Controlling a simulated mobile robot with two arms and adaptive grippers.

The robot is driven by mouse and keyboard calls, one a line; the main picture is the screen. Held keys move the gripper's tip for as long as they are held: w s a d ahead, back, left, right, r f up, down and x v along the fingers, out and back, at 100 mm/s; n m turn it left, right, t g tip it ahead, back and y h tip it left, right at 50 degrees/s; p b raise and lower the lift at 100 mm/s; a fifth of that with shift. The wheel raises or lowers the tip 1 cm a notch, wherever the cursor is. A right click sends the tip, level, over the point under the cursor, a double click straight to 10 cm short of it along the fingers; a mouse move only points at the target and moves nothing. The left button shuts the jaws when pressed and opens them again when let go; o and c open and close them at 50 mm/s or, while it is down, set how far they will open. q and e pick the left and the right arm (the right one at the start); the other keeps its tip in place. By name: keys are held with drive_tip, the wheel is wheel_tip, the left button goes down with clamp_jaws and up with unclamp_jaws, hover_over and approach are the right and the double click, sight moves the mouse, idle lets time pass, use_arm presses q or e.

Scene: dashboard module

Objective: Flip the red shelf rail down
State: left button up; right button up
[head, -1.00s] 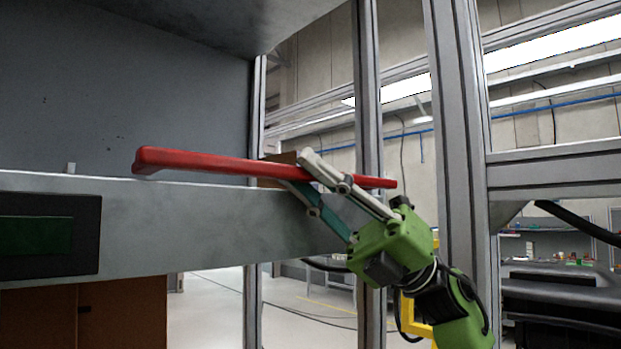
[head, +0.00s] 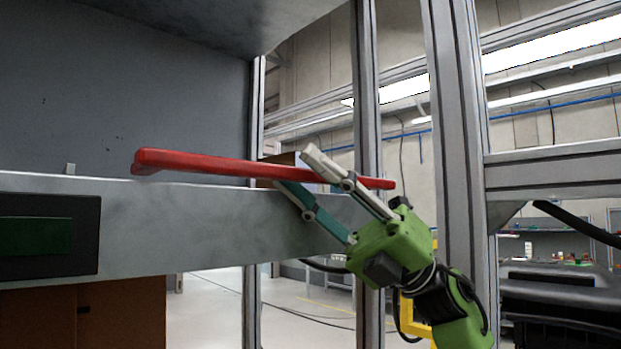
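The red shelf rail (head: 215,164) is a long bar in the head view. It runs nearly level above the front edge of a grey shelf, from left of centre to the metal post at the right. My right gripper (head: 293,168) is at the right half of the rail, coming from the lower right. Its fingers are spread, a pale one above and in front of the rail and a teal one below it. The rail passes between them, with a gap visible at the fingers. My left gripper is not in view.
The grey shelf front (head: 180,225) bears a dark panel (head: 50,237) with a green screen at the left. Metal frame posts (head: 462,130) stand behind and right of my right gripper. A brown cabinet (head: 120,315) is below the shelf.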

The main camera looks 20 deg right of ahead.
drive_tip(key=v, duration=0.8)
drive_tip(key=shift+r, duration=0.1)
drive_tip(key=shift+c, duration=0.6)
